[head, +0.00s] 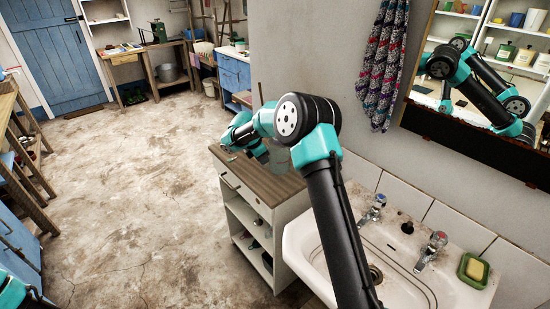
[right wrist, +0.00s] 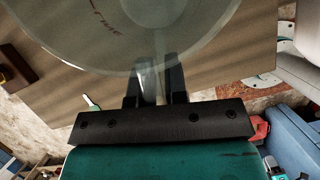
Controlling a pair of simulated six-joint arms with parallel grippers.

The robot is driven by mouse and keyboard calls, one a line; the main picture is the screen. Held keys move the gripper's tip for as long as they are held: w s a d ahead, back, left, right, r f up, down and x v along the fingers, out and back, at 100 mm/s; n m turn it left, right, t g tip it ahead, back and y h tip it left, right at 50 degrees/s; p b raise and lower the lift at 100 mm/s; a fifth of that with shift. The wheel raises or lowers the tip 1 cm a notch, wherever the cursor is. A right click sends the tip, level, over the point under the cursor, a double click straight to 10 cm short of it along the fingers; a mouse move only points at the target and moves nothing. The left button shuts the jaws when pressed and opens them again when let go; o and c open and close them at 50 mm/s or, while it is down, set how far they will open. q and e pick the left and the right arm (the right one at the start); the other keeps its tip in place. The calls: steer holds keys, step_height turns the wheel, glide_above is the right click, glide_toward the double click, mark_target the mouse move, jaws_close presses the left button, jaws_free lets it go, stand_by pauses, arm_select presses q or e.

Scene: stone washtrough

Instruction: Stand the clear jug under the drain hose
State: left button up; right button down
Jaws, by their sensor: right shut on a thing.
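The clear jug (right wrist: 185,28) fills the top of the right wrist view, its round see-through body over a wood-grained surface. My right gripper (right wrist: 157,72) is shut, with its two dark fingers either side of the jug's clear handle. In the head view the jug (head: 279,157) shows faintly above the wooden top of the white cabinet, partly behind my right arm. I cannot tell whether its base touches that top. Only a teal part of my left arm shows in the lower left corner; its gripper is out of view. I cannot make out a drain hose.
The white cabinet (head: 240,222) has open shelves below its wooden top (head: 285,189). To its right is the white sink (head: 402,289) with two taps and a green soap dish (head: 475,271). A mirror (head: 500,85) and a patterned towel (head: 383,65) hang above. The floor at left is clear.

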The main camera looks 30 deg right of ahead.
steer(key=shift+r, duration=0.1)
steer(key=shift+r, duration=1.35)
steer(key=s+a+r, duration=0.1)
steer(key=s+a, duration=0.2)
steer(key=s, duration=0.4)
steer(key=s+a+r, duration=0.1)
steer(key=s+a, duration=0.3)
steer(key=s, duration=0.3)
steer(key=shift+a, duration=0.3)
steer(key=shift+r, duration=0.1)
